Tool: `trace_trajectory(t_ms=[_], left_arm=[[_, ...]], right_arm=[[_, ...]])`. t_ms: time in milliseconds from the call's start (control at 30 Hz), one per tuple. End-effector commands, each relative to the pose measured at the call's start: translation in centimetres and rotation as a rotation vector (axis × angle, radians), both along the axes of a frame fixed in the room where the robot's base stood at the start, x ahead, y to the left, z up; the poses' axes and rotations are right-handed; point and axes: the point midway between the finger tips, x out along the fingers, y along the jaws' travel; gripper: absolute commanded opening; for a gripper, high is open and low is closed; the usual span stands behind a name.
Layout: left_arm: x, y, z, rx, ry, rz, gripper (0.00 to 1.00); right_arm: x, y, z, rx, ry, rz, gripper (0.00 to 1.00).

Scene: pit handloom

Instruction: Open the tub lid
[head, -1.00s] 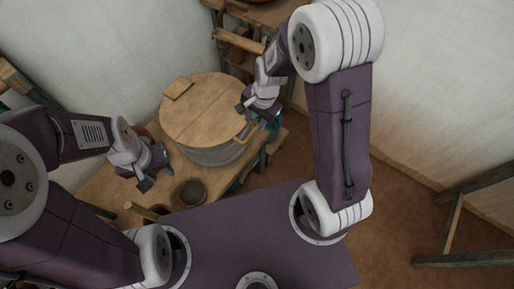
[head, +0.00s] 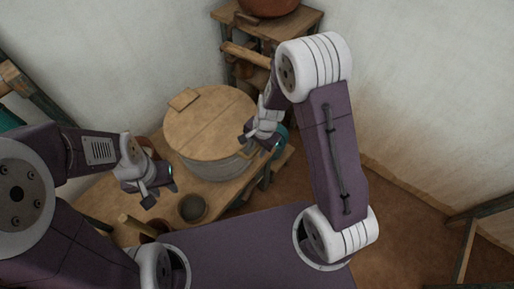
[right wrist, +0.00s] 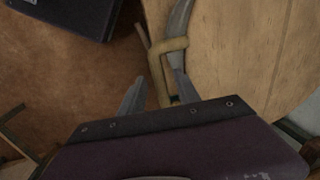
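The tub (head: 215,167) is grey and round and stands on a wooden bench. Its round wooden lid (head: 212,122) lies flat on top, with a small wooden block (head: 183,99) near its far left edge. My right gripper (head: 246,142) is at the lid's right rim. In the right wrist view its fingers (right wrist: 159,92) are spread apart, with a tan bent handle (right wrist: 158,68) at the lid's edge (right wrist: 225,60) showing between and beyond them. Whether they touch it is unclear. My left gripper (head: 162,193) is open and empty, in front of the tub to the left.
A small dark bowl (head: 192,208) stands on the bench (head: 100,198) in front of the tub. A teal object (head: 281,140) shows behind my right gripper. A shelf (head: 285,24) with a brown pot (head: 266,5) stands behind. Walls close in left and right.

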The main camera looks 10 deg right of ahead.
Motion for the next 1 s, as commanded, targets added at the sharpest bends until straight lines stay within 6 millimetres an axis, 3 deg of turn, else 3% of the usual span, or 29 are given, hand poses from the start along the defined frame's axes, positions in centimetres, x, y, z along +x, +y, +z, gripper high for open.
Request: trace_trajectory(t_ms=[33,167,200,1000], left_arm=[[0.01,0.00,0.02,0.000,0.000,0.000,0.36],[0.01,0.00,0.02,0.000,0.000,0.000,0.36],[0.01,0.00,0.02,0.000,0.000,0.000,0.36],[0.01,0.00,0.02,0.000,0.000,0.000,0.36]], right_arm=[[0.00,0.00,0.03,0.000,0.000,0.000,0.39],[-0.01,0.00,0.04,0.000,0.000,0.000,0.03],[-0.01,0.00,0.04,0.000,0.000,0.000,0.00],[0.01,0.00,0.08,0.001,-0.001,0.000,0.00]])
